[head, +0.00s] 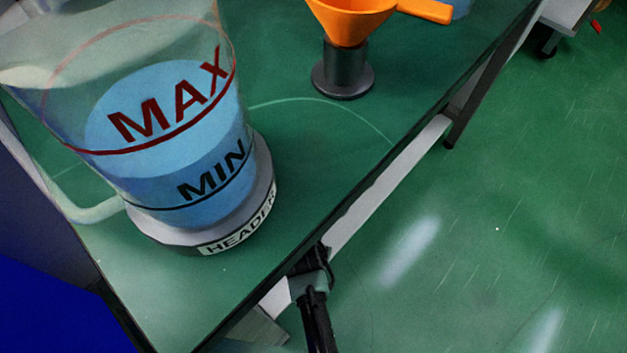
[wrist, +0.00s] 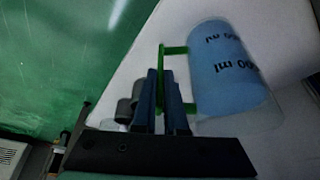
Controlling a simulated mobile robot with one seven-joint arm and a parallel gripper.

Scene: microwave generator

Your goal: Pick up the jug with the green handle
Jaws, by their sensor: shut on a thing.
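In the wrist view, the jug (wrist: 230,75) is a clear vessel with blue contents and dark "ml" markings. Its green handle (wrist: 162,55) faces my gripper (wrist: 163,73). The dark fingers are shut on the upright bar of the handle. The jug body is to the right of the fingers, apart from them. A pale surface is behind the jug; I cannot tell whether the jug touches it. Neither the jug nor my gripper shows in the head view.
In the head view, a large clear tank (head: 150,110) marked MAX and MIN holds blue liquid on a green-topped table (head: 300,140). An orange funnel (head: 350,20) is above a grey cylindrical stand (head: 343,75). Green floor (head: 480,220) is open at the right.

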